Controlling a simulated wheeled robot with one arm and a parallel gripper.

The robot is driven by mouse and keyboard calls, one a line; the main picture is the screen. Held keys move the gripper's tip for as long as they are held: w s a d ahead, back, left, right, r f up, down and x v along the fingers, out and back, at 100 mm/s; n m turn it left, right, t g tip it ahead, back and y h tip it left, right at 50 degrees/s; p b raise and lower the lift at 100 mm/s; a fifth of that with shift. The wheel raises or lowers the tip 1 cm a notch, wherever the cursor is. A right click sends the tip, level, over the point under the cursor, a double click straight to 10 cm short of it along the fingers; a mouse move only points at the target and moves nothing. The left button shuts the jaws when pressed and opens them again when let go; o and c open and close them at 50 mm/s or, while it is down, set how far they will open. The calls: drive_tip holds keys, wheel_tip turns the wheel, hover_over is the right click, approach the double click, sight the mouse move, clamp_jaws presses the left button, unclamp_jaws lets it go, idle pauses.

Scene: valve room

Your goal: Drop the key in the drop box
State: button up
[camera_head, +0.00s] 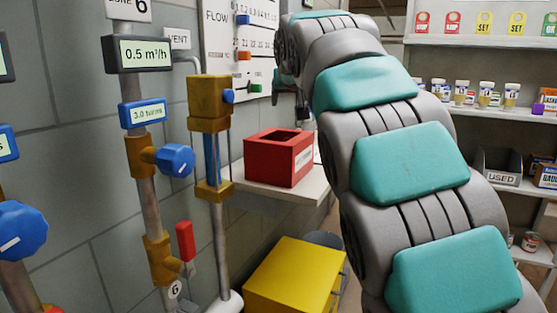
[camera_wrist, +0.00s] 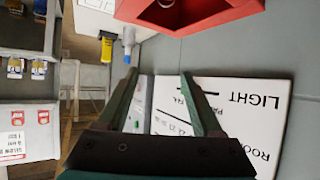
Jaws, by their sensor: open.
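The red drop box (camera_head: 278,158) stands on a pale wall shelf, with a dark opening in its top and a white label on one side. In the wrist view part of the red box (camera_wrist: 190,14) shows at the top edge. A small pale ring-like shape shows in its opening; I cannot tell whether it is the key. I see no key clearly elsewhere. My gripper (camera_wrist: 158,75) is open, its two dark green fingers apart with nothing between them, and it is apart from the box. In the head view my arm hides most of the gripper.
The pale shelf (camera_head: 255,196) holds the box; a yellow cabinet (camera_head: 292,278) stands below. Pipes with a blue knob (camera_head: 174,160) and a red lever (camera_head: 185,241) are at left. Stocked shelves (camera_head: 475,120) are at right. A printed board (camera_wrist: 230,115) lies beyond my fingers.

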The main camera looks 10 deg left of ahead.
drive_tip(key=v, duration=0.8)
drive_tip(key=s+d+f+m+g+h, duration=0.1)
drive_tip(key=s+d+f+g, duration=0.1)
drive_tip(key=s+d+f, duration=0.45)
drive_tip(key=s+d+f+g+h, duration=0.1)
drive_tip(key=s+d+f+g, duration=0.2)
drive_tip(key=f, duration=0.7)
drive_tip(key=s+d+f+m+g, duration=0.1)
drive_tip(key=s+d+f+g, duration=0.1)
drive_tip(key=s+d+f, duration=0.5)
drive_tip(key=s+d+f+g, duration=0.1)
drive_tip(key=s+f+g, duration=0.2)
drive_tip(key=s+f, duration=0.7)
drive_tip(key=s+d+f+g, duration=0.1)
drive_tip(key=s+f+g, duration=0.2)
drive_tip(key=s+f, duration=0.8)
drive_tip(key=s, duration=0.5)
drive_tip(key=shift+s+d+f+g+p, duration=0.2)
drive_tip(key=shift+s+g+p, duration=0.2)
